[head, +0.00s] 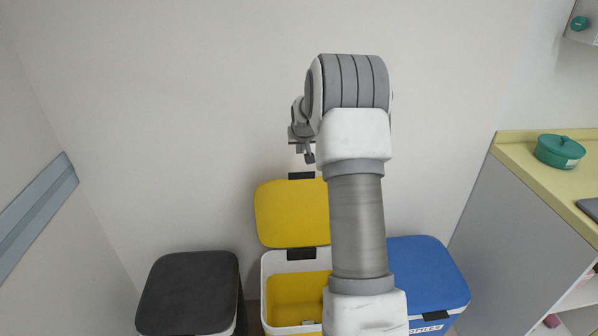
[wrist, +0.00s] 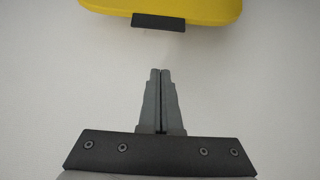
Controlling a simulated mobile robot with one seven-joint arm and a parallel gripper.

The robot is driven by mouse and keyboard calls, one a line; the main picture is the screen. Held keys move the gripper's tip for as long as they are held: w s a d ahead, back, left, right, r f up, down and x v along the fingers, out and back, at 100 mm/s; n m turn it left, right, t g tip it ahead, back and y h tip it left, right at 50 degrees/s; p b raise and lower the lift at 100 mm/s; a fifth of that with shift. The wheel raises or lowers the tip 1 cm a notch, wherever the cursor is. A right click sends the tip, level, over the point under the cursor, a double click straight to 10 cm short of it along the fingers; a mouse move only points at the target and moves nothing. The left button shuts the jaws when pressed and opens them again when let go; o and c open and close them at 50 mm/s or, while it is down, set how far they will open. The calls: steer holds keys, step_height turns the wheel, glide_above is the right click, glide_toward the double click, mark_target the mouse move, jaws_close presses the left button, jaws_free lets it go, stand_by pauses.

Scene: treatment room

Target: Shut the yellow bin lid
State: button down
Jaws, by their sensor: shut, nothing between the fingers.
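The yellow bin lid (head: 291,214) stands raised, upright against the back wall, with a dark tab (head: 301,175) on its top edge. Its bin (head: 297,300) has a white body and yellow inside, and its top is open. My gripper (head: 308,158) is above the lid's top edge, shut and empty, apart from the lid. In the wrist view, my gripper (wrist: 160,72) has its fingers together, pointing toward the dark tab (wrist: 158,22) on the yellow lid (wrist: 165,5), with a gap between. My arm hides the right part of the lid and bin.
A bin with a dark lid (head: 188,292) stands at left, and one with a blue lid (head: 425,275) at right, both closed. A counter (head: 535,170) with a green pot (head: 559,151) is at far right. The wall behind is bare.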

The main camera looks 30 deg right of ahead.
steer(key=x, duration=0.7)
steer(key=b+x, duration=0.1)
steer(key=x, duration=0.3)
steer(key=shift+s+d+f, duration=0.1)
steer(key=shift+d+f, duration=0.05)
steer(key=shift+d, duration=0.15)
steer(key=shift+s+a, duration=0.3)
steer(key=shift+s, duration=0.3)
steer(key=shift+s+a, duration=0.25)
steer(key=shift+s, duration=0.35)
steer(key=shift+s+a, duration=0.3)
steer(key=shift+s, duration=0.3)
steer(key=shift+s, duration=0.1)
